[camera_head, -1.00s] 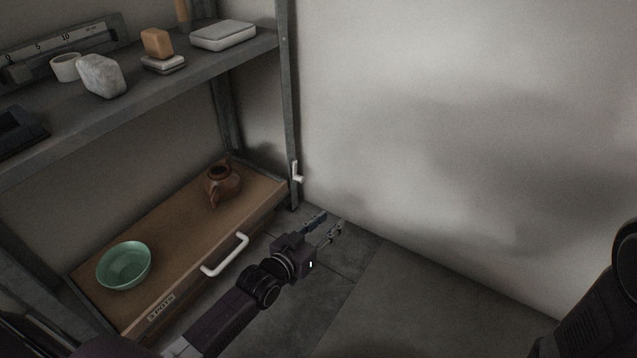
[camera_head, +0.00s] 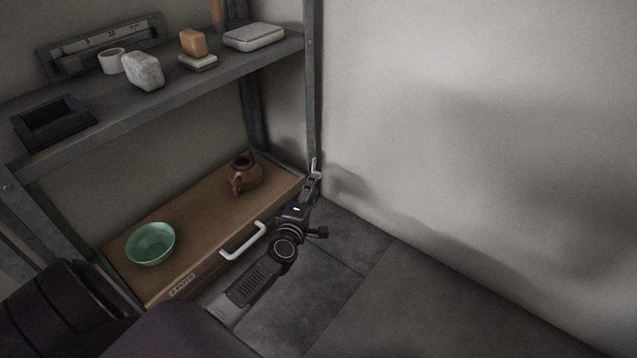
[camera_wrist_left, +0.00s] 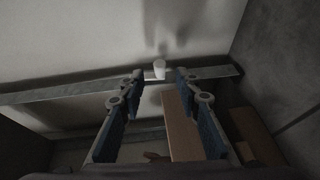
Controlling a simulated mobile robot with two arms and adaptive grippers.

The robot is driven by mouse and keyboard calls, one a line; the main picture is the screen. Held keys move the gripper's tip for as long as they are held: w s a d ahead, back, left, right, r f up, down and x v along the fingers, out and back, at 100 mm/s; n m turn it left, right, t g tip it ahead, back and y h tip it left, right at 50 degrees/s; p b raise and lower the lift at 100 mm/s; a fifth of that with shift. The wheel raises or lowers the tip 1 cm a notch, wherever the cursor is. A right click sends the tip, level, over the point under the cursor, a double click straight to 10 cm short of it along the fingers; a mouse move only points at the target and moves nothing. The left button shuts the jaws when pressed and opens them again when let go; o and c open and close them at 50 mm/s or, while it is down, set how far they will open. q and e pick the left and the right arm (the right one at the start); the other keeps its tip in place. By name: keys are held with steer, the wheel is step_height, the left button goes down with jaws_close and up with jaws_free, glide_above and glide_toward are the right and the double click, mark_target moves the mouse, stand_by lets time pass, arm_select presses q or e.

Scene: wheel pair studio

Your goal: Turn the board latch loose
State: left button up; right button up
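The board latch (camera_head: 315,165) is a small white piece on the front post of the shelf, and only its upper part shows in the head view. In the left wrist view the white latch (camera_wrist_left: 159,68) stands between the fingertips, against the metal post. My left gripper (camera_head: 313,184) is at the latch, just below it in the head view. Its two fingers (camera_wrist_left: 159,76) are apart with the latch between them, and I cannot tell whether they touch it. The brown board (camera_head: 205,220) with a white handle (camera_head: 245,243) is on the lower level. My right gripper is out of view.
A green bowl (camera_head: 150,245) and a brown teapot (camera_head: 244,175) stand on the board. The floor at right is clear.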

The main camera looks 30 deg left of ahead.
arm_select(q)
steer(key=b+x, duration=0.1)
steer(key=x, duration=0.3)
steer(key=shift+w, duration=0.15)
steer(key=shift+c, duration=0.3)
jaws_close()
